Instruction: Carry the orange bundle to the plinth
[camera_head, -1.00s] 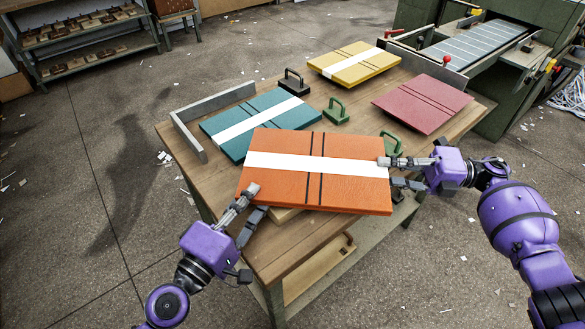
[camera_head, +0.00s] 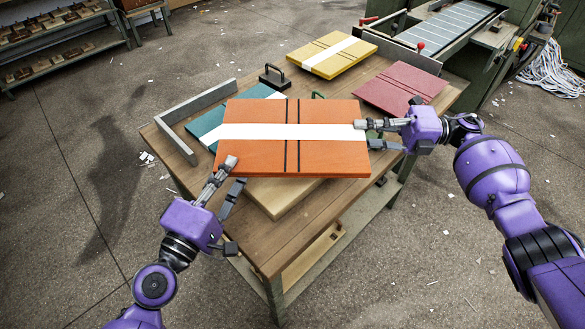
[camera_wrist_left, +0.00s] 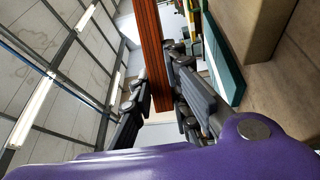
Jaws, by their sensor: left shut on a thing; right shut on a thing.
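The orange bundle (camera_head: 255,158), a flat slab with a white band and two dark straps, is held level above the table. My left gripper (camera_head: 233,172) is shut on its near left edge. My right gripper (camera_head: 365,134) is shut on its right edge. In the left wrist view the bundle (camera_wrist_left: 145,40) stands edge-on between the left fingers. A pale wooden block (camera_head: 277,203) shows on the table below the bundle, apart from it; I cannot tell whether this is the plinth.
A teal bundle (camera_head: 207,127) lies partly hidden behind the orange one. Yellow (camera_head: 322,64) and crimson (camera_head: 384,94) bundles lie further back on the wooden table (camera_head: 290,235). A grey angled fence (camera_head: 200,104) and a black-handled weight (camera_head: 272,80) stand nearby. The near table edge is clear.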

